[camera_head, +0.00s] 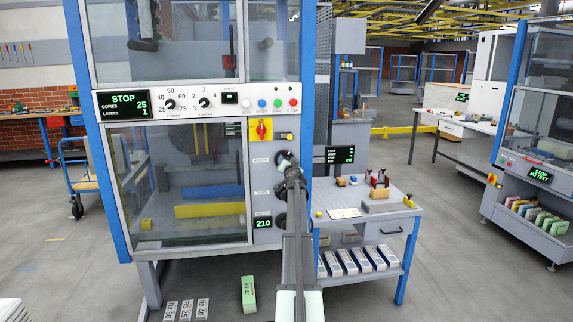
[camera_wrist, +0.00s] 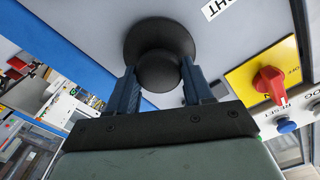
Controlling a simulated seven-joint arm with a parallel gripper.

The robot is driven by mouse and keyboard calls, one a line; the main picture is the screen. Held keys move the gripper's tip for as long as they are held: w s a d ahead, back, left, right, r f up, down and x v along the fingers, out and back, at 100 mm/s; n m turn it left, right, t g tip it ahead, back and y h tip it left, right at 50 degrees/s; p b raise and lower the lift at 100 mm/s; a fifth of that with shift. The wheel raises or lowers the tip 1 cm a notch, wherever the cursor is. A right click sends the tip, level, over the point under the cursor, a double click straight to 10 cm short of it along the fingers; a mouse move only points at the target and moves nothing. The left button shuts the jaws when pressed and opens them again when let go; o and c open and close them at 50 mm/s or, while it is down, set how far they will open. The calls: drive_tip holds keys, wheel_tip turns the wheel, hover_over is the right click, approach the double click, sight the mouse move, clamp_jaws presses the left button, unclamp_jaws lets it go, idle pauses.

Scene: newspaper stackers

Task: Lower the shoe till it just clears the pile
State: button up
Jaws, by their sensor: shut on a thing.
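My gripper (camera_wrist: 160,84) is shut on a round black knob (camera_wrist: 160,42) on the machine's front panel. One finger is on each side of its hub. In the head view my gripper (camera_head: 287,166) is at the upper knob, by a label that appears to read HEIGHT (camera_head: 261,160). A green display (camera_head: 263,223) lower on the panel reads 210. Behind the machine's window (camera_head: 190,165) are a blue bar (camera_head: 215,191) and a yellow bar (camera_head: 210,210). I cannot tell which part is the shoe, and no pile is clear.
A red switch on a yellow plate (camera_head: 261,129) is just above the knob. The upper panel display (camera_head: 129,102) reads STOP, 25 copies, 1 layer. A side table (camera_head: 400,196) stands close on the right. A green block (camera_head: 248,294) lies at lower centre.

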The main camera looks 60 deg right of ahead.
drive_tip(key=shift+m, duration=1.1)
drive_tip(key=o, duration=1)
drive_tip(key=shift+s, duration=0.15)
drive_tip(key=v, duration=1.3)
drive_tip(key=shift+s+a, duration=0.2)
drive_tip(key=shift+a, duration=0.05)
